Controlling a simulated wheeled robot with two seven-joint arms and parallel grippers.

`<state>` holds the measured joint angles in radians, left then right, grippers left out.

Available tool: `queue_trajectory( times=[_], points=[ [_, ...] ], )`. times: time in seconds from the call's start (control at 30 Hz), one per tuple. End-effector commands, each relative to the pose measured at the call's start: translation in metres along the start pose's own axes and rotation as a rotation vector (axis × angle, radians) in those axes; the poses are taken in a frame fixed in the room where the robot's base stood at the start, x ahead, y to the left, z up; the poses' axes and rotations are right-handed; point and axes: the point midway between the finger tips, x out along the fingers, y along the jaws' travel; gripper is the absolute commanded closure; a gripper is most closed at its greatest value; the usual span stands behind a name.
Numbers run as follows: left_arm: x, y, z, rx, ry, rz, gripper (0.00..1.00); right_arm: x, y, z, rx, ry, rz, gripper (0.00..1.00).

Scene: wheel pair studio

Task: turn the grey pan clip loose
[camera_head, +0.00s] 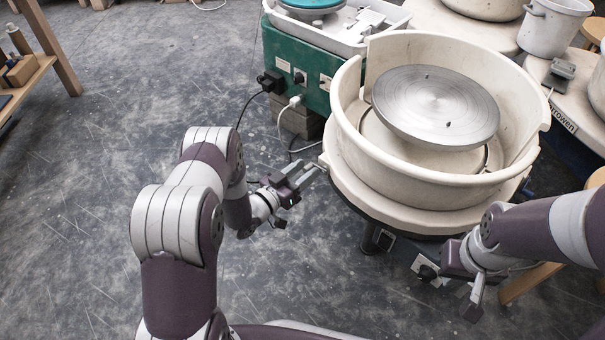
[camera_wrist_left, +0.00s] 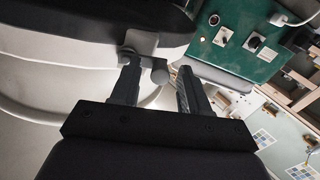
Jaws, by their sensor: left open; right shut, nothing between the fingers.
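The grey pan clip (camera_wrist_left: 143,43) shows in the left wrist view at the dark edge beside the white splash pan (camera_head: 345,165). A rounded grey knob (camera_wrist_left: 160,76) sits at its lower end. My left gripper (camera_head: 306,176) is open at the pan's left side in the head view. In the left wrist view its fingers (camera_wrist_left: 157,72) reach up to the clip, with the knob between the fingertips. Whether they touch it I cannot tell. In the head view the clip is too small to make out clearly. My right gripper (camera_head: 473,304) is shut and empty, below the pan's right side.
A metal wheel head (camera_head: 435,106) sits inside the pan. A green wheel unit (camera_head: 295,65) with plugs and cables stands behind my left gripper. A white bucket (camera_head: 550,28) and a table with pots are at the back right.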

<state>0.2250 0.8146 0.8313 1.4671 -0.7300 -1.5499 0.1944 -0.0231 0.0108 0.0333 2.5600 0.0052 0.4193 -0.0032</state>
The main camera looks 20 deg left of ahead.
Motion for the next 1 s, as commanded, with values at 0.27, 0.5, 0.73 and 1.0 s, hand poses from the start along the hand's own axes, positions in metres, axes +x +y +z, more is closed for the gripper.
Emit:
queue_trajectory(
  times=[0.27,0.5,0.73,1.0],
  points=[
    [0.0,0.0,0.0,0.001,0.0,0.0,0.97,0.0,0.0,0.0,0.0,0.0,0.0,1.0],
    [-0.001,0.0,0.0,-0.005,-0.001,0.0,1.0,-0.001,0.0,0.0,0.0,0.0,0.0,1.0],
    [-0.001,0.0,0.002,-0.074,-0.001,0.0,1.0,-0.005,0.0,-0.001,0.0,0.0,0.0,1.0],
    [-0.001,0.002,0.01,-0.281,-0.002,0.001,1.0,-0.016,0.0,-0.002,0.0,0.0,0.0,1.0]
  ],
)
